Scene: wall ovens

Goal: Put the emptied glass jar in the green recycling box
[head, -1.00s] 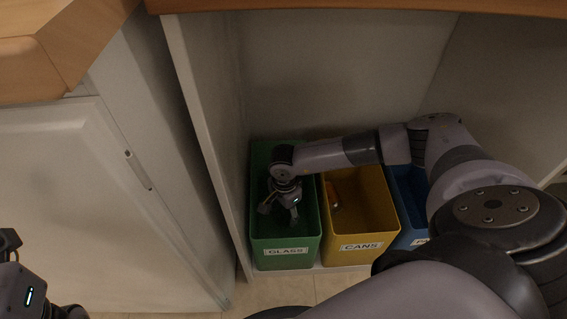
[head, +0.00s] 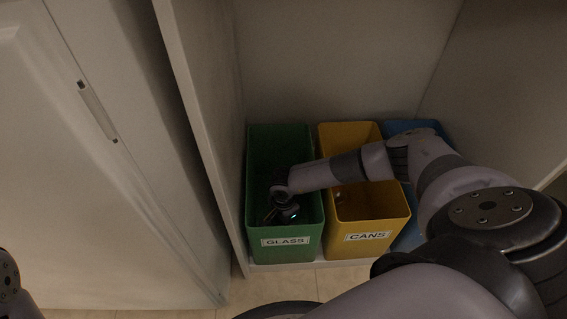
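The green box (head: 285,255) labelled GLASS stands at the left end of a row of bins inside a cabinet. My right arm reaches in from the right over the yellow bin. My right gripper (head: 282,214) is down inside the green box, near its front half. It is small and dark there, and its fingers cannot be made out clearly. I cannot see the glass jar; it may be hidden by the gripper or the box wall. Of my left arm only a dark part shows at the lower left edge; its gripper is out of view.
The yellow bin (head: 366,250) labelled CANS stands beside the green box, with a blue bin (head: 408,240) right of it, partly behind my arm. The cabinet side panel (head: 200,130) rises close left of the green box. A white door (head: 80,200) with a handle is at left.

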